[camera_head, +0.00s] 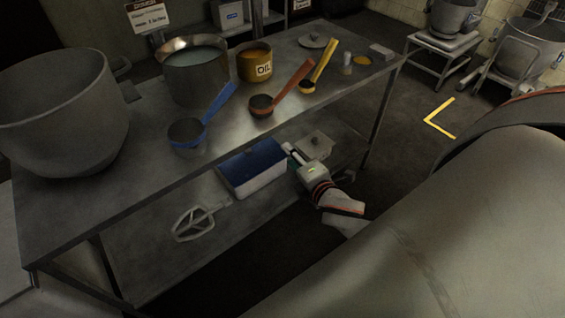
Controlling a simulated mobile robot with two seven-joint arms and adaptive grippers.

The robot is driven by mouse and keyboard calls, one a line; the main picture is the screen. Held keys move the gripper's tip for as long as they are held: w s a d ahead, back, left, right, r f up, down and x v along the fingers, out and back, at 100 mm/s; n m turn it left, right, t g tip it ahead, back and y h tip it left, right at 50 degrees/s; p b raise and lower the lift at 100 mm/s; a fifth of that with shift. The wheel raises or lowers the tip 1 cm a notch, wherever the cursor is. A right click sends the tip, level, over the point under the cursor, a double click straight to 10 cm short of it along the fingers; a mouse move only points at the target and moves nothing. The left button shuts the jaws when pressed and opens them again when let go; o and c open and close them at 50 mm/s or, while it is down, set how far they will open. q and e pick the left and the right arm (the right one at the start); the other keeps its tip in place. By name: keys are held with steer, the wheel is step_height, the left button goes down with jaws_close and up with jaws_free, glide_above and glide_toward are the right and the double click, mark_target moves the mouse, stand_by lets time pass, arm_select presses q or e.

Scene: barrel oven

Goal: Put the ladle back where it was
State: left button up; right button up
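Three ladles lie in a row on the steel table (75,212). The blue ladle (206,119) is at the near left, its bowl close to the front edge. The orange ladle (281,90) lies in the middle and the yellow ladle (319,69) lies farther right. All three handles point to the back right. My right gripper (297,157) is low in front of the table, beside the lower shelf, below the ladles and apart from them. No ladle shows in it; its finger opening is too small to make out. My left gripper is out of view.
A blue-topped box (252,167), a lidded container (314,146) and a mixer paddle (194,223) are on the lower shelf.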

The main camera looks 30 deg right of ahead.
steer(key=s+a+f+m+g+y, duration=0.3)
steer(key=s+a+f+m+y, duration=0.2)
steer(key=s+a+f+m, duration=0.9)
step_height(320, 180, down, 3)
steer(key=shift+s+a+r+g, duration=0.15)
steer(key=shift+s+a+g, duration=0.25)
steer(key=shift+s, duration=0.1)
steer(key=shift+d, duration=0.1)
